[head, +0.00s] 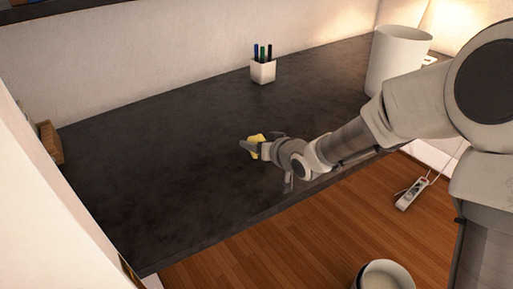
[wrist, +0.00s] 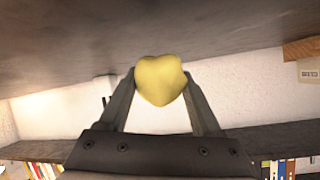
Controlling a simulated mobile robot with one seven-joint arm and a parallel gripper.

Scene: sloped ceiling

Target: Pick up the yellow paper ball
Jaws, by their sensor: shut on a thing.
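The yellow paper ball (head: 257,140) is between the fingers of my gripper (head: 250,148), over the dark desk top in the head view. In the wrist view the yellow paper ball (wrist: 160,80) sits between the two fingertips, one on each side of it. My gripper (wrist: 160,88) is shut on the ball. Whether the ball touches the desk top is hard to tell. In the head view part of the ball is hidden by my gripper.
The dark desk top (head: 150,170) is mostly clear. A white pen cup (head: 263,71) with several pens stands at the back. A large white container (head: 395,60) stands at the right. A power strip (head: 411,194) and a bin (head: 385,276) are on the wooden floor.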

